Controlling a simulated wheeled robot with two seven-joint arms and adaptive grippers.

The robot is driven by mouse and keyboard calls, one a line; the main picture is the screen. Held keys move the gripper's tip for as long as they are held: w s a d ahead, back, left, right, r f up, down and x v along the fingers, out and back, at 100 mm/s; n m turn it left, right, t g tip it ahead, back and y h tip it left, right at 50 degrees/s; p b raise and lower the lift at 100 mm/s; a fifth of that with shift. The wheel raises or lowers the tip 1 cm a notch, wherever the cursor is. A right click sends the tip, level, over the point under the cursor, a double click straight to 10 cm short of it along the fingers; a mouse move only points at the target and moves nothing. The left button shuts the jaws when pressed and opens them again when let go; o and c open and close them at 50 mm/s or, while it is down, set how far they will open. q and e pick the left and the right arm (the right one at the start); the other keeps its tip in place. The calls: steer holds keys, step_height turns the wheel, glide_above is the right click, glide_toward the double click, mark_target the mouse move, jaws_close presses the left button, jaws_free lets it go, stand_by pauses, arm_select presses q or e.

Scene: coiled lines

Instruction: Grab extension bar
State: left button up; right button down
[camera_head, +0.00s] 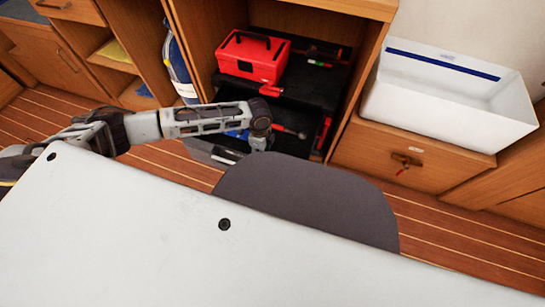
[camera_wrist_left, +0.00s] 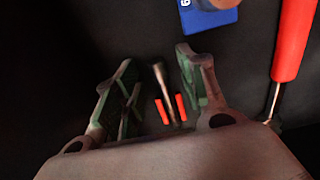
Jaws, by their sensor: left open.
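A slim metallic bar (camera_wrist_left: 159,80), which looks like the extension bar, lies on the dark drawer bottom in the left wrist view. Two short red pieces lie on either side of its lower end. My left gripper (camera_wrist_left: 152,82) is open, with one finger on each side of the bar and a visible gap to both; contact is not seen. In the head view my left arm reaches in from the left and the gripper (camera_head: 258,142) points down at the open black drawer. The bar cannot be made out there. My right gripper is not in view.
A red-handled screwdriver (camera_wrist_left: 292,42) lies right of the fingers, and a blue item (camera_wrist_left: 209,14) lies beyond them. A red toolbox (camera_head: 252,58) stands on the black cabinet top (camera_head: 318,86) above the drawer. A white bin (camera_head: 440,105) stands at right on a wooden cabinet.

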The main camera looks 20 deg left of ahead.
arm_select(q)
steer(key=shift+c, duration=0.3)
jaws_close()
steer(key=shift+r, duration=0.15)
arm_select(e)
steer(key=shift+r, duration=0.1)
